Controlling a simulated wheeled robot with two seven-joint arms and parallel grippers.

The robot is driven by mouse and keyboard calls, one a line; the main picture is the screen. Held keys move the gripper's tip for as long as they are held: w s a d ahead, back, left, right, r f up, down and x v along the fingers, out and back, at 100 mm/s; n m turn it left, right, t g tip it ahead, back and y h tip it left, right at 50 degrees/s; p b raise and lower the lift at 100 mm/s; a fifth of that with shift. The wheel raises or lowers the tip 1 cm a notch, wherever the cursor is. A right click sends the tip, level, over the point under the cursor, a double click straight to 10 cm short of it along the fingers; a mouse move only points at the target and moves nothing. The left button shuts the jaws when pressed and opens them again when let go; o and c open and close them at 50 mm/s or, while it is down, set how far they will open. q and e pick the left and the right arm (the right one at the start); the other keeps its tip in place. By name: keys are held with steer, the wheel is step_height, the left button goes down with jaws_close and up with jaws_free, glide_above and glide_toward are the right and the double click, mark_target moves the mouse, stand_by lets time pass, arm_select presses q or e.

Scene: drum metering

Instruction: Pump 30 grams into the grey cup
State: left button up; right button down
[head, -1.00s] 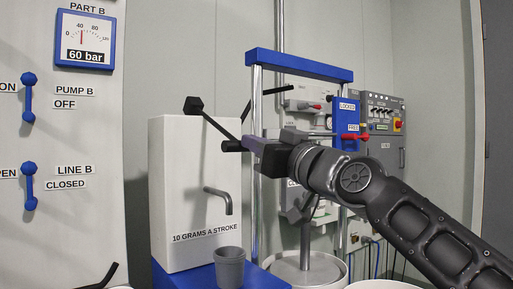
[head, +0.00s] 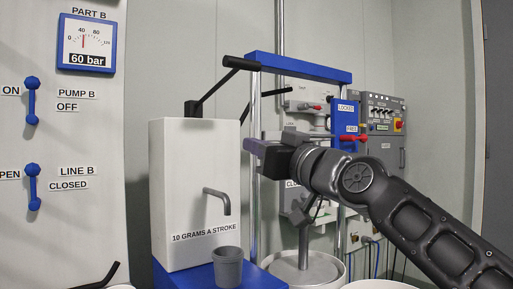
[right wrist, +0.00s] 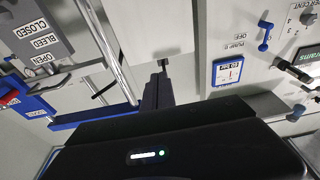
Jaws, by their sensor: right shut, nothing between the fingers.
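The grey cup (head: 228,268) stands upright on the blue base (head: 190,275), below the spout (head: 218,197) of the white pump box (head: 180,165) marked "10 GRAMS A STROKE". The inside of the cup cannot be seen well enough to tell its contents. The black pump lever (head: 207,91) slants up from the box top, its handle (head: 242,63) raised. My right gripper (head: 250,147) is shut and empty beside the box's right edge, below the handle and apart from it. Its dark fingers also show in the right wrist view (right wrist: 154,93). My left gripper is not in view.
A blue frame (head: 300,67) on metal posts stands behind my right gripper, over a drum (head: 305,272). At left, a panel holds a gauge (head: 86,43) reading 60 bar and blue switches by "OFF" (head: 68,106) and "CLOSED" (head: 68,185). Grey control boxes (head: 385,135) are at back right.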

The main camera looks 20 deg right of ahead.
steer(key=s+d+f+b, duration=0.3)
steer(key=s+f, duration=0.2)
steer(key=s, duration=0.3)
steer(key=shift+s+d, duration=0.35)
steer(key=shift+s, duration=0.05)
stand_by(0.4)
